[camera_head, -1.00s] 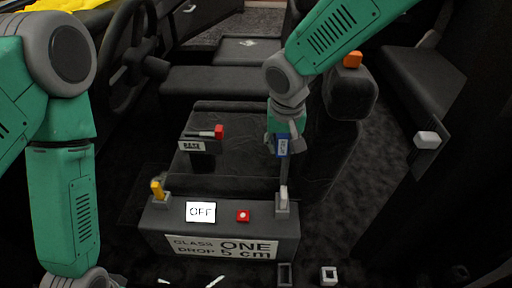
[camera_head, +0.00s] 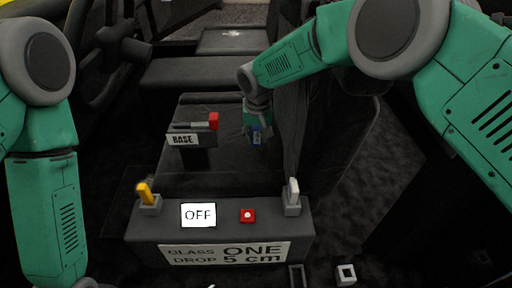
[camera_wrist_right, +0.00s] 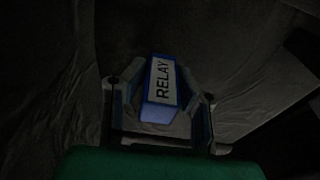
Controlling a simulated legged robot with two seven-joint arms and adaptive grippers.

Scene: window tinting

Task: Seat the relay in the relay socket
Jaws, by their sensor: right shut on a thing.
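The relay (camera_head: 257,135) is a small blue block. My right gripper (camera_head: 257,126) is shut on it, above the dark seat area behind the grey control box. In the right wrist view the relay (camera_wrist_right: 161,85) sits between the two fingers (camera_wrist_right: 160,100), its white RELAY label facing the camera. Two small sockets show at the bottom edge of the head view: a dark rectangular one (camera_head: 297,277) and a pale square one (camera_head: 346,274). I cannot tell which is the relay socket. The relay is well apart from both.
The control box (camera_head: 135,236) carries an OFF display (camera_head: 198,215), a red button (camera_head: 247,215), a yellow lever (camera_head: 146,193) and a white lever (camera_head: 292,192). Behind it stands a BASE stand (camera_head: 182,139) with a red-ended piece (camera_head: 213,121). The steering wheel is far left.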

